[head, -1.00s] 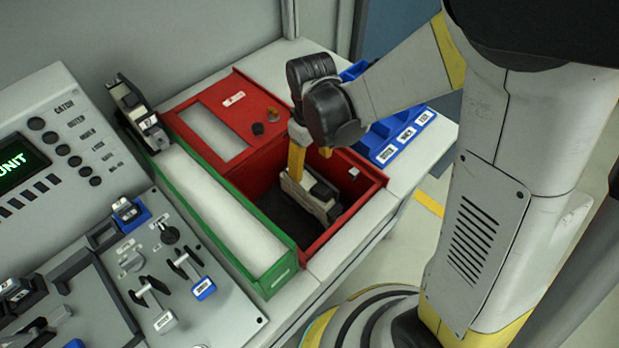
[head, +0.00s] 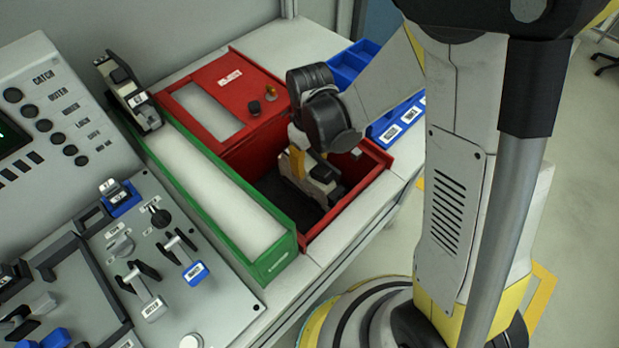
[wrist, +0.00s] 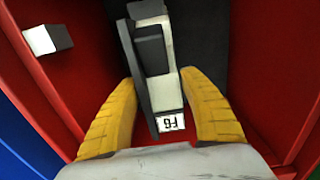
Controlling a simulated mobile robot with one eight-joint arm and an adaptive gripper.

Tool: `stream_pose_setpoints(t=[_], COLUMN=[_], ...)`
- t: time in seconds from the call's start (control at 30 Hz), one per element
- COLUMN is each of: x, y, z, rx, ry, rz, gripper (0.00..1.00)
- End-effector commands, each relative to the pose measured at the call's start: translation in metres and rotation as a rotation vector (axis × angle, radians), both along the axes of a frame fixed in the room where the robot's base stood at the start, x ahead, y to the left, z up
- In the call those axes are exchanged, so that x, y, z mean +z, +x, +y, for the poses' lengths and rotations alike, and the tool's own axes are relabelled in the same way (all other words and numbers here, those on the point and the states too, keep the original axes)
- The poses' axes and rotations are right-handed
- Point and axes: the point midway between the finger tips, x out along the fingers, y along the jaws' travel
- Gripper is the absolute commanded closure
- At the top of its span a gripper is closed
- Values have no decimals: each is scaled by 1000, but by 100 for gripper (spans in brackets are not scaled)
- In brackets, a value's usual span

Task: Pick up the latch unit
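A latch unit (head: 322,173), grey-beige with a black top part, sits inside the open red bin. It also shows in the wrist view (wrist: 162,88), with a white label at its near end. My gripper (head: 298,165) reaches down into the bin over it. In the wrist view, the yellow fingers of my gripper (wrist: 160,84) stand apart on either side of the unit, with small gaps near the label. Contact at the fingertips cannot be told. My wrist partly hides the unit in the head view.
The red bin's wall (head: 352,208) surrounds the gripper closely, and a small white block (wrist: 48,38) is on its side. A green tray (head: 262,262) adjoins it, with a similar unit (head: 130,92) at its far end. A blue bin (head: 395,122) and control panel (head: 165,290) flank them.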

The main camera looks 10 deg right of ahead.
Motion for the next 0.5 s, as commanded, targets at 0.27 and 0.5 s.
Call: stream_pose_setpoints(t=[0.27, 0.5], x=[0, 0], y=[0, 0], z=[0, 0], rx=[0, 0], ry=[0, 0], rz=[0, 0], gripper=[97, 97])
